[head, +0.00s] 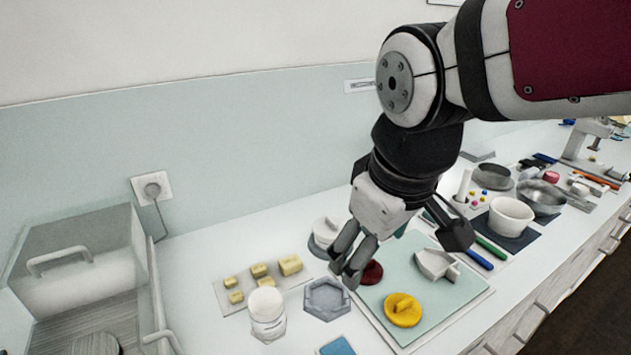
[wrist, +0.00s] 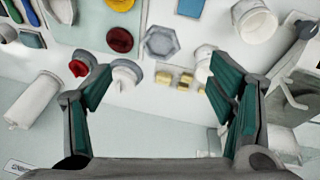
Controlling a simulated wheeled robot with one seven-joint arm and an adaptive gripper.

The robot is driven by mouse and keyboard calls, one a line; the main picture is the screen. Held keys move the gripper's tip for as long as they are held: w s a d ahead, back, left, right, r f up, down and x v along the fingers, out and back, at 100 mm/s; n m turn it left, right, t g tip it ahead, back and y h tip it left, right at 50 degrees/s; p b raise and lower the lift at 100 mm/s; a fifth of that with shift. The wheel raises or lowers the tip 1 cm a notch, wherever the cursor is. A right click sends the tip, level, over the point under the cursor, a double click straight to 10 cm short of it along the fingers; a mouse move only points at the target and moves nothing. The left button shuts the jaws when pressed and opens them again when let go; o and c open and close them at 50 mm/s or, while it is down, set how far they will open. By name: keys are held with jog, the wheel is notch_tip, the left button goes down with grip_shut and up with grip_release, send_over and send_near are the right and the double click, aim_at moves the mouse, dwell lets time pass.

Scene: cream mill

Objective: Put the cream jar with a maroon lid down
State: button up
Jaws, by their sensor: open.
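A round maroon lid (head: 371,273) lies at the left edge of the pale green board (head: 425,262), partly behind my fingers; it also shows in the wrist view (wrist: 119,40). I cannot tell whether a jar body is under it. A red-topped item (wrist: 78,68) is beside the left finger in the wrist view, partly hidden. My gripper (head: 352,262) is open above the counter, and nothing shows held between its fingers. It also spans the lower wrist view (wrist: 160,95). A white-topped jar (head: 326,230) stands behind the fingers, near the wall.
A grey hexagonal holder (head: 327,299) sits empty left of the board. A yellow lid (head: 403,310) and a white scoop-like dish (head: 436,264) are on the board. Another white-lidded jar (head: 267,310) and a tray of yellow blocks (head: 236,302) are farther left. Bowls (head: 510,215) crowd the right.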

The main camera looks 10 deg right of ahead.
jog(key=s+d+m+t, duration=0.1)
jog(key=s+d+m, duration=0.2)
jog(key=s+m, duration=0.2)
jog(key=shift+s+d+r+t, duration=0.3)
jog(key=shift+s+r, duration=0.15)
jog(key=shift+s, duration=0.15)
